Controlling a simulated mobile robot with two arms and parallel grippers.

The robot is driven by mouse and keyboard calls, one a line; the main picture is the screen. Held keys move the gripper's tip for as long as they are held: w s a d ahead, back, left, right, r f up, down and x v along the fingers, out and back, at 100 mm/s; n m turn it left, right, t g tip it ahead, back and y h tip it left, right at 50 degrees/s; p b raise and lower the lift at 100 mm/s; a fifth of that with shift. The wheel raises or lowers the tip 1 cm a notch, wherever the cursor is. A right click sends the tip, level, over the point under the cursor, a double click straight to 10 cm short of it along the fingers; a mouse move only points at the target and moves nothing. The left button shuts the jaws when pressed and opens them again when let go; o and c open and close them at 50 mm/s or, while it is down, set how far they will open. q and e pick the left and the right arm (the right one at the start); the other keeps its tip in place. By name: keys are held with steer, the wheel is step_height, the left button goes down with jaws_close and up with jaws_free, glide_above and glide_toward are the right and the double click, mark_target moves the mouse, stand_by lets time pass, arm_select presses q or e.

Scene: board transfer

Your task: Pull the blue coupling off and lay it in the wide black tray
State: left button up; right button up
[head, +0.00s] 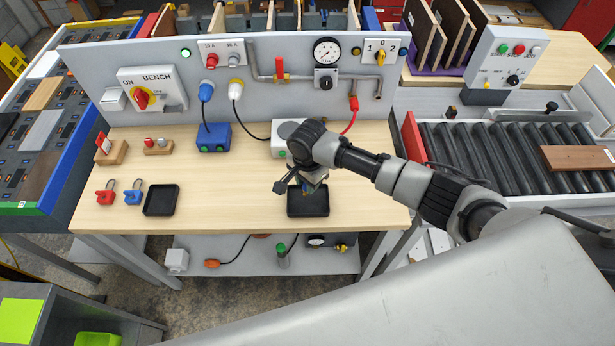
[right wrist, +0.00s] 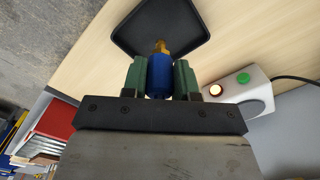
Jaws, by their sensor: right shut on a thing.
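My right gripper (head: 309,182) hangs over the wide black tray (head: 308,212) near the table's front edge. In the right wrist view its green-padded fingers (right wrist: 160,72) are shut on the blue coupling (right wrist: 160,80). The coupling has a brass tip that points toward the tray (right wrist: 135,40). The coupling looks held above the tray, which appears empty; the exact gap cannot be told. In the head view the gripper mostly hides the coupling. My left gripper is not in view.
A smaller black tray (head: 161,201) lies to the left, beside a blue padlock (head: 133,193) and a red padlock (head: 106,192). A white box (head: 279,147) with buttons stands behind the gripper, and a blue box (head: 213,138) stands farther left. The bench between the trays is clear.

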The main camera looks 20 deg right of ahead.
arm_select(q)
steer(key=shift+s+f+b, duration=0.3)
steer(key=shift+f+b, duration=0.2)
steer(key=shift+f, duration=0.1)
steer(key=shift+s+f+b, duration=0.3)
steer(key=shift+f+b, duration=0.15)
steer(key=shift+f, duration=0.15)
arm_select(e)
steer(key=shift+f, duration=2.2)
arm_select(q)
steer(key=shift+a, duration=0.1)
arm_select(e)
steer(key=o, duration=1)
steer(key=shift+r, duration=0.1)
step_height(320, 180, up, 11)
steer(key=shift+w+f+b, duration=0.1)
steer(key=shift+f+b, duration=0.1)
steer(key=shift+b, duration=0.55)
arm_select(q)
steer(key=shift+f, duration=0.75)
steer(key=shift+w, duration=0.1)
arm_select(e)
steer(key=shift+f, duration=0.1)
